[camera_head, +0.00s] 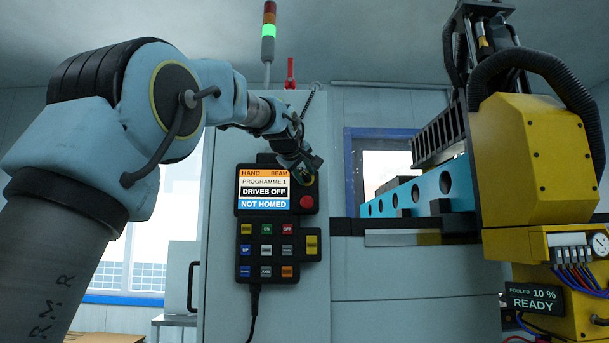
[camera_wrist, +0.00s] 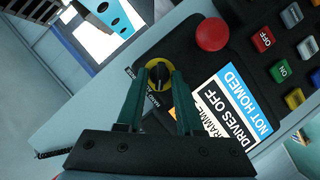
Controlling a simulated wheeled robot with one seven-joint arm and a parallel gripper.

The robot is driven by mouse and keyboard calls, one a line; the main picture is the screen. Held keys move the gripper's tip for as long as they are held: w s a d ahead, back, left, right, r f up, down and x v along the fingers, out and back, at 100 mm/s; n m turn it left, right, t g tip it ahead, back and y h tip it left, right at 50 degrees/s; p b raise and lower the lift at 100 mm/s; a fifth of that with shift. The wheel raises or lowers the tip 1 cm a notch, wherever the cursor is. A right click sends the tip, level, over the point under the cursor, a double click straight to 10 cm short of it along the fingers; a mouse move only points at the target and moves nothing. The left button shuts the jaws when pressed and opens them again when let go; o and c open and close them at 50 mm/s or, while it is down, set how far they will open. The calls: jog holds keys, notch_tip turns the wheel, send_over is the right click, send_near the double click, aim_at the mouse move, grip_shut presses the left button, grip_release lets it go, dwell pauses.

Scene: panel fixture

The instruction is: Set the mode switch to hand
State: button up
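The mode switch is a round black knob (camera_wrist: 158,73) with a yellow ring, at the corner of a dark control pendant (camera_wrist: 185,45) in the wrist view. A small label beside it partly reads HAND. My gripper (camera_wrist: 159,76) has its two green fingers apart, one on each side of the knob in the picture; I cannot tell whether they touch it. In the head view my gripper (camera_head: 304,164) is at the pendant's upper right corner and covers part of the switch. The pendant screen (camera_head: 263,190) reads HAND, BEAM, PROGRAMME 1, DRIVES OFF, NOT HOMED.
A red stop button (camera_head: 307,202) sits just below the switch, close to my gripper. Several coloured keys (camera_head: 266,250) fill the lower pendant. A grey cabinet (camera_head: 221,240) stands behind it. A yellow machine head (camera_head: 530,160) and a blue beam (camera_head: 425,192) are at the right.

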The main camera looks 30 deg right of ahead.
jog(key=shift+o, duration=0.4)
jog(key=shift+a, duration=0.1)
jog(key=b+v, duration=0.3)
jog(key=v, duration=0.7)
jog(key=shift+s+a, duration=0.15)
jog(key=shift+s, duration=0.25)
